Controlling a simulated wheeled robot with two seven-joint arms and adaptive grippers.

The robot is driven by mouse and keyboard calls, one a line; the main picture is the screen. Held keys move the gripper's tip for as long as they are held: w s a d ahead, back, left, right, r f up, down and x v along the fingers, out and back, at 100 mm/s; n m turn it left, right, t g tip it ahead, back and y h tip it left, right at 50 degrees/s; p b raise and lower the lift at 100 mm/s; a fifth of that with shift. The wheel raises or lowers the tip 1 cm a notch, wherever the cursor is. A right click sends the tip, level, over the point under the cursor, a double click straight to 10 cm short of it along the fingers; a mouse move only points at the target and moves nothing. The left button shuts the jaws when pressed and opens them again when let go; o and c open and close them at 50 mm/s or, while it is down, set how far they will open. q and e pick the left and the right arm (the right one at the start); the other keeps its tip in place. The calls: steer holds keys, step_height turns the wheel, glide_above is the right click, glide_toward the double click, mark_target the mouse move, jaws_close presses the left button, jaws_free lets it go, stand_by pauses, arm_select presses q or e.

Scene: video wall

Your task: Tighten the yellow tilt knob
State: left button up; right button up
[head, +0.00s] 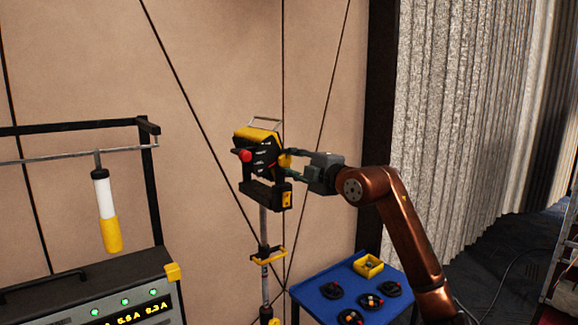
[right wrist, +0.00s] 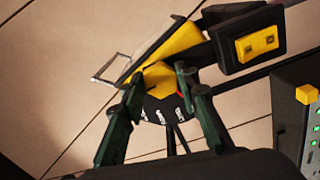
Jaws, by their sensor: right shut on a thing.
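The yellow tilt knob (head: 285,160) is on the right side of a black and yellow lamp head (head: 258,136) on a stand. My right gripper (head: 288,166) reaches it from the right and is shut on it. In the right wrist view, the knob (right wrist: 159,75) sits between the two dark green fingers of my right gripper (right wrist: 158,82). A black dial with white marks lies behind the knob there. My left gripper is in neither view.
A red knob (head: 245,155) is on the lamp's left side. The stand pole (head: 264,228) runs down below it. A blue table (head: 317,310) holds a yellow bin (head: 369,265) and coiled cables. A power unit (head: 90,290) with lit digits stands at left.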

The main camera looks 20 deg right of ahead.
steer(key=shift+m, duration=0.5)
steer(key=o, duration=1.2)
steer(key=shift+d+f, duration=0.1)
steer(key=shift+d, duration=0.05)
steer(key=shift+c, duration=0.2)
steer(key=v, duration=1.2)
